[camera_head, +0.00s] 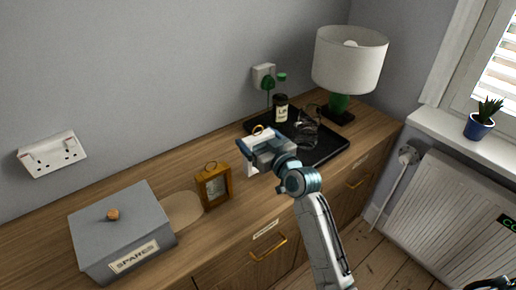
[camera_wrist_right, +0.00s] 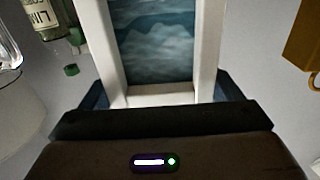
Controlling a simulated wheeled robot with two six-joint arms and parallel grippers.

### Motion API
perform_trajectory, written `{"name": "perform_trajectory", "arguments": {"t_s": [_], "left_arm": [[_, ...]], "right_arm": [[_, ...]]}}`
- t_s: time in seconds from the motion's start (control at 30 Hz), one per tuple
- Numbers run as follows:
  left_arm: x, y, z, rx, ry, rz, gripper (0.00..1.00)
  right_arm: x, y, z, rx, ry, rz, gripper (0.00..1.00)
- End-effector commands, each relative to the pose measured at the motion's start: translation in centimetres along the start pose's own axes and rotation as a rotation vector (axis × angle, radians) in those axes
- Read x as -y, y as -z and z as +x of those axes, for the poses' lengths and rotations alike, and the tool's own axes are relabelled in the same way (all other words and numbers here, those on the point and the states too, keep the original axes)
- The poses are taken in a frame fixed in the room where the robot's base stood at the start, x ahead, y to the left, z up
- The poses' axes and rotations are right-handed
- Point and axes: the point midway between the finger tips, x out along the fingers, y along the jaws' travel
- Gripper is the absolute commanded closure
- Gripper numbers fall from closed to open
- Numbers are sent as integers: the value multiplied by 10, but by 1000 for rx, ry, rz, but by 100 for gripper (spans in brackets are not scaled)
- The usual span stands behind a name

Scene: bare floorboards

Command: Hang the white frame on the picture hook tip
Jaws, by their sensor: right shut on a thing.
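The white frame (camera_wrist_right: 205,45) holds a blue-grey picture of clouds or waves and fills the upper middle of the right wrist view. My right gripper (camera_head: 262,150) is shut on it, with the jaws at its near edge. I cannot make out a picture hook. My left gripper is not in view.
A brass clock (camera_head: 214,187) stands left of the gripper. A grey lidded box (camera_head: 122,230) is further left. A black tray (camera_head: 330,146) with a bottle (camera_head: 281,108) and glassware lies right, before a lamp (camera_head: 349,60). A green plug (camera_head: 267,82) is in the wall behind.

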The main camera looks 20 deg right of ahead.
Motion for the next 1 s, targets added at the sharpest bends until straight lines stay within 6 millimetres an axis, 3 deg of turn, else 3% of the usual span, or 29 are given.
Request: {"name": "perform_trajectory", "arguments": {"t_s": [0.4,0.53,0.73,1.0], "left_arm": [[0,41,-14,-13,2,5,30],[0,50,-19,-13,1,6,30],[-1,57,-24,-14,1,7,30],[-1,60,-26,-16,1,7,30]], "right_arm": [[24,5,-105,2,1,-1,43],[30,9,-131,1,1,-1,43],[35,12,-152,0,0,-1,43],[36,13,-156,0,0,1,43]]}}
